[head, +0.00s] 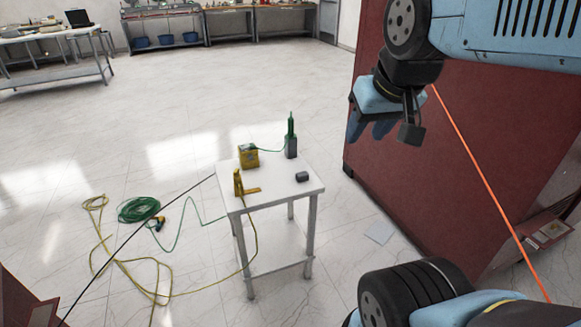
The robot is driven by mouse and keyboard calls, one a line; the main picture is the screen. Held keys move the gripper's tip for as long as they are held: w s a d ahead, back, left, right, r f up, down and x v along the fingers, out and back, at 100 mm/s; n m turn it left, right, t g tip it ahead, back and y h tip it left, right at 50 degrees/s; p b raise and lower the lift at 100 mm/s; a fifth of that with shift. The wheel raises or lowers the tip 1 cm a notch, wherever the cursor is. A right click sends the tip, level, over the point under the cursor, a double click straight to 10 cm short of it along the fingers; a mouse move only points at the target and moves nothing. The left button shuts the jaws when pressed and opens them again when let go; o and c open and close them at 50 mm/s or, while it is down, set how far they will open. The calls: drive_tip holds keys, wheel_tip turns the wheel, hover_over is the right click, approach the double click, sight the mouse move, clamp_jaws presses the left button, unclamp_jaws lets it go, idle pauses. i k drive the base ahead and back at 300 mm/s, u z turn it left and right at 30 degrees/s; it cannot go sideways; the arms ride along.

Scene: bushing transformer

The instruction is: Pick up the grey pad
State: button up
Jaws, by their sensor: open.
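A flat, light grey square pad (380,231) lies on the floor to the right of the small white table, near the foot of the dark red cabinet. My gripper (369,131) is at the upper right, in front of the red cabinet, with its blue fingers pointing down. It is open and appears empty. It shows well above the pad in the picture and is not touching it.
The small white table (268,204) holds a yellow box (248,156), a grey block with a green rod (291,140), a yellow tool (240,184) and a small dark block (302,177). The red cabinet (455,175) stands at right. Cables (139,209) lie on the floor at left.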

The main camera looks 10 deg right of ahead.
sight(303, 176)
drive_tip(key=u, duration=0.05)
drive_tip(key=i, duration=0.6)
drive_tip(key=z, duration=0.9)
drive_tip(key=k, duration=0.95)
drive_tip(key=z, duration=0.65)
drive_tip(key=k, duration=0.35)
drive_tip(key=z, duration=0.15)
drive_tip(key=i, duration=0.9)
drive_tip(key=u, duration=0.85)
drive_tip(key=i, duration=0.95)
drive_tip(key=u, duration=0.05)
